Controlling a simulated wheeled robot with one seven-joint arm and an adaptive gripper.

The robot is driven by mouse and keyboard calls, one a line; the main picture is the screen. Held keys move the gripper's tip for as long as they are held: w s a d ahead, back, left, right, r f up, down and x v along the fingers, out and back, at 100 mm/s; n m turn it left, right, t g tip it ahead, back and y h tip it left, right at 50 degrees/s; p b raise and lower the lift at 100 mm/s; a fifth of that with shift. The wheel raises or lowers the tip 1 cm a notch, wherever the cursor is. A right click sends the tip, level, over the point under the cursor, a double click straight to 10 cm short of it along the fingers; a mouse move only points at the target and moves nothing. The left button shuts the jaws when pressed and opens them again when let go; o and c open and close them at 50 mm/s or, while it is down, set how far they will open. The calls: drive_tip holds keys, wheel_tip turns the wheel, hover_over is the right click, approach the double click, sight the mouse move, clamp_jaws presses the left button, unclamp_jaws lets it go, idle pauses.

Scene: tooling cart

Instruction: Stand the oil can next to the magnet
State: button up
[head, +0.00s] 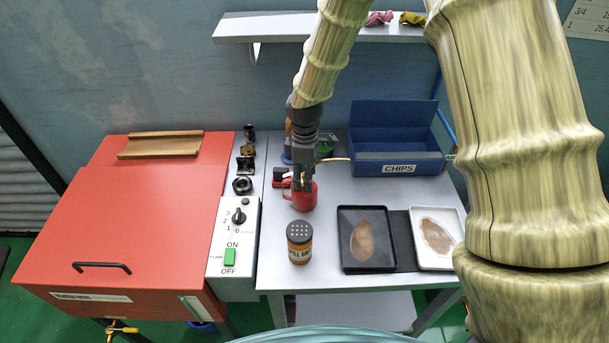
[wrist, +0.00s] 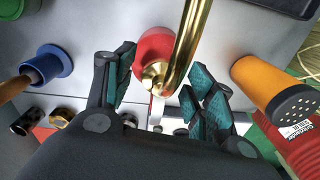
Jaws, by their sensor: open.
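The oil can (head: 304,197) is red with a brass spout and stands upright on the grey cart top; in the wrist view its red body (wrist: 152,47) shows with the spout crossing in front. My gripper (head: 303,183) is right at the can from above and behind. In the wrist view my gripper (wrist: 158,75) has its fingers apart, one to each side of the can, not closed on it. A small red and dark piece (head: 281,176) just left of and behind the can may be the magnet; my gripper partly crowds it, so I cannot tell for sure.
An orange shaker (head: 299,243) stands in front of the can. A black tray (head: 366,267) and white tray (head: 452,262) lie to the right. A blue CHIPS bin (head: 400,162) stands behind. A blue cup (wrist: 55,64) is near the gripper. The red cabinet (head: 140,215) fills the left.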

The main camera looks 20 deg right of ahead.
drive_tip(key=shift+r, duration=0.1)
wheel_tip(320, 180, up, 12)
drive_tip(key=b, duration=0.4)
drive_tip(key=shift+w, duration=0.15)
